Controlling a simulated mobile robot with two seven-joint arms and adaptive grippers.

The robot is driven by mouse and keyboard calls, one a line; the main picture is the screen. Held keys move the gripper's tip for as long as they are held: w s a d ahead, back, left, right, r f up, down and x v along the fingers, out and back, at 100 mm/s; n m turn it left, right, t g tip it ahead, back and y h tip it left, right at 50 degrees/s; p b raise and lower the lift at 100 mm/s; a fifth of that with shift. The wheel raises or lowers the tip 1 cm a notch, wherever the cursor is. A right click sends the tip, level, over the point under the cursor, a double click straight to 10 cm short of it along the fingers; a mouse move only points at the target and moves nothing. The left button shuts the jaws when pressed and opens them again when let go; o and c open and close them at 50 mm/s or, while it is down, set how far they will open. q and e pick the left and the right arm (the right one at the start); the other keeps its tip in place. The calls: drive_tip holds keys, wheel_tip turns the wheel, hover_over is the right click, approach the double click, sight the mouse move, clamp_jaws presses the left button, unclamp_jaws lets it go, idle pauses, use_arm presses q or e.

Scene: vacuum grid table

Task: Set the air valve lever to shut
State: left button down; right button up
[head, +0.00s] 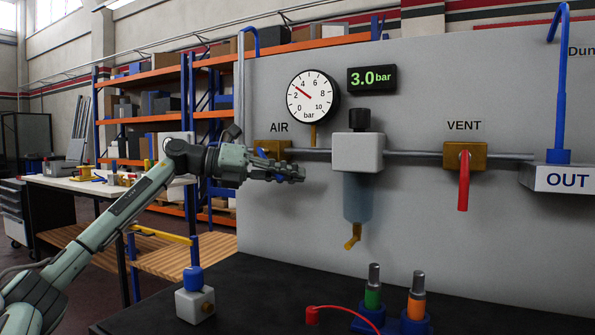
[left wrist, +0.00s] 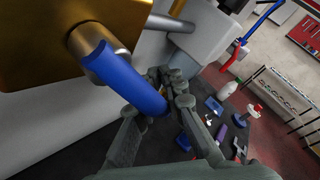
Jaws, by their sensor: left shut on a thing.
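The brass air valve (head: 272,148) sits on the pipe below the AIR label. It fills the upper left of the left wrist view (left wrist: 60,40). Its blue lever (left wrist: 125,77) runs from the round hub to between my left fingers. My left gripper (head: 292,173) is at the valve, and its fingers (left wrist: 170,95) are shut on the lever near its free end. In the head view my gripper and wrist hide most of the lever, so its angle is hard to read there. My right gripper is in neither view.
A dial gauge (head: 313,95) and a display (head: 371,78) reading 3.0 bar are above. The filter unit (head: 357,152) stands right of my gripper. The vent valve's red lever (head: 463,185) hangs down. The dark table (head: 270,290) holds several small parts below.

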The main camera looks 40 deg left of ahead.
use_arm(q)
drive_tip(key=s+a+f+m+g+y, duration=0.2)
drive_tip(key=a+f+m+g+y, duration=0.2)
drive_tip(key=a+y, duration=0.2)
drive_tip(key=shift+g+y, duration=0.3)
drive_tip(key=shift+y, duration=0.4)
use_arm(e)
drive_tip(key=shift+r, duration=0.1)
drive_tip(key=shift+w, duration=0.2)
use_arm(q)
drive_tip(key=c, duration=1.5)
unclamp_jaws()
drive_tip(key=shift+f, duration=0.1)
drive_tip(key=shift+c, duration=0.2)
drive_tip(key=v, duration=1.2)
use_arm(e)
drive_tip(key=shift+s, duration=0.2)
